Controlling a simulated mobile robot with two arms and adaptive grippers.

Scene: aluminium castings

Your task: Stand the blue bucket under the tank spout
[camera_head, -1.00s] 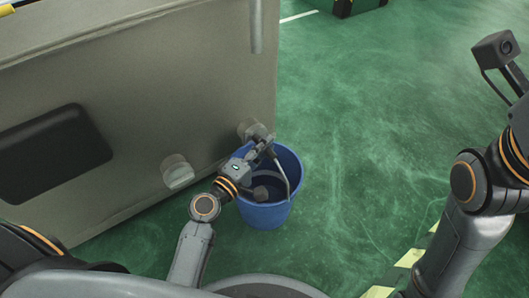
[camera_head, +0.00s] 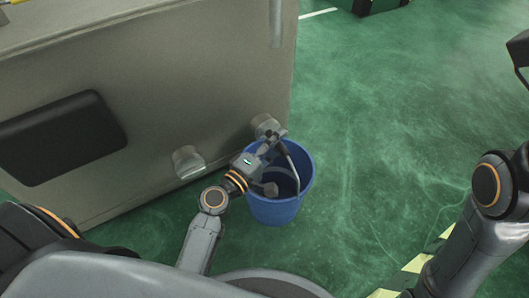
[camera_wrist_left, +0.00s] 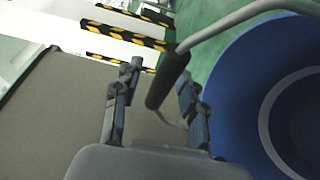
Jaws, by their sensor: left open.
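The blue bucket (camera_head: 290,212) stands upright on the green floor beside the tank's lower right corner, its handle raised. It also shows in the left wrist view (camera_wrist_left: 235,90). My left gripper (camera_head: 272,144) is over the bucket's rim at the handle. In the left wrist view my left gripper (camera_wrist_left: 155,98) is open, its fingers either side of the handle's dark grip (camera_wrist_left: 168,80). The tank (camera_head: 150,90) is a large grey box at left. A short round stub (camera_head: 265,126) near its corner may be the spout; I cannot tell.
Another round stub (camera_head: 188,160) sticks out of the tank wall left of my left gripper. Open green floor (camera_head: 390,130) lies right of the bucket. A yellow-marked strip (camera_head: 418,263) crosses the floor at lower right. A dark case (camera_head: 368,5) is at the top.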

